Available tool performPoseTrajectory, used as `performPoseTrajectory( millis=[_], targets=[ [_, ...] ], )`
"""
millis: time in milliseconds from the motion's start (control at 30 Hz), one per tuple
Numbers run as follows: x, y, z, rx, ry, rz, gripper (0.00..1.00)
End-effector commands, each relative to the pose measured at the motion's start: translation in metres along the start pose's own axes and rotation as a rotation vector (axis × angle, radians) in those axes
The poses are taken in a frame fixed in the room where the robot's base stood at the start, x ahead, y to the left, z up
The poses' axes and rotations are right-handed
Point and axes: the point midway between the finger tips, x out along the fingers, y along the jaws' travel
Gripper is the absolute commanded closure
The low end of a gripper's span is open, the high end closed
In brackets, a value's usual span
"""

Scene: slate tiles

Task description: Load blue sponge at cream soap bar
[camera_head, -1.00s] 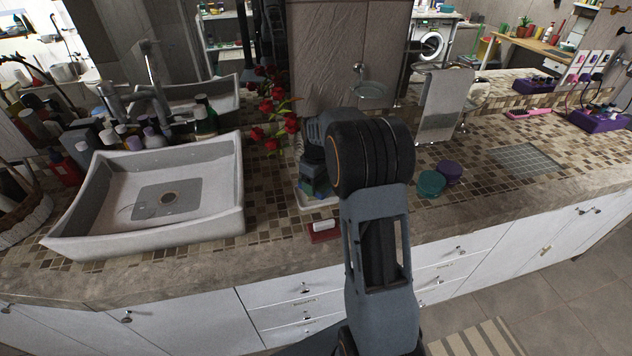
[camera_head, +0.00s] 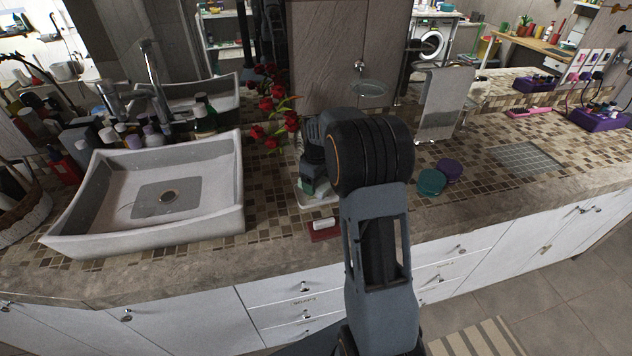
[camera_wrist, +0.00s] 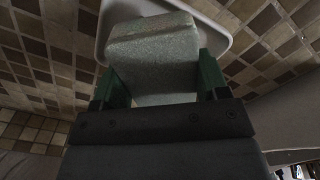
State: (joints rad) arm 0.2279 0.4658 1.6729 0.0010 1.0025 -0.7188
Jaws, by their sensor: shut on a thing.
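My gripper (camera_wrist: 157,92) is shut on a speckled, sponge-like block (camera_wrist: 154,48). Its colour reads as pale grey-green in the wrist view, not clearly blue. The green fingers sit on either side of it. A white tray (camera_wrist: 118,10) shows behind and around the block; I cannot tell whether they touch. In the head view the tray (camera_head: 318,207) lies on the counter below my gripper, partly hidden by my arm. A whitish bar (camera_head: 325,224), possibly the cream soap bar, lies on a small red dish (camera_head: 325,236) in front of the tray.
A sink basin (camera_head: 222,200) stands to the left, with bottles behind it. Red flowers (camera_head: 277,105) rise behind my gripper. A teal round item (camera_head: 431,182) and a purple one (camera_head: 449,169) lie to the right. The tiled counter between basin and red dish is clear.

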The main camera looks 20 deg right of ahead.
Motion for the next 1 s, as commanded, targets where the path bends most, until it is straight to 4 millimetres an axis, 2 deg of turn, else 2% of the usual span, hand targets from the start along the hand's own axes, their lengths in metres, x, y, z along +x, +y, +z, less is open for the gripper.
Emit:
performPoseTrajectory(
  millis=[567, 1000],
  targets=[
    [0.001, -0.001, 0.001, 0.000, -0.003, -0.003, 0.51],
    [-0.031, 0.000, 0.000, 0.000, -0.001, -0.001, 0.51]
  ],
)
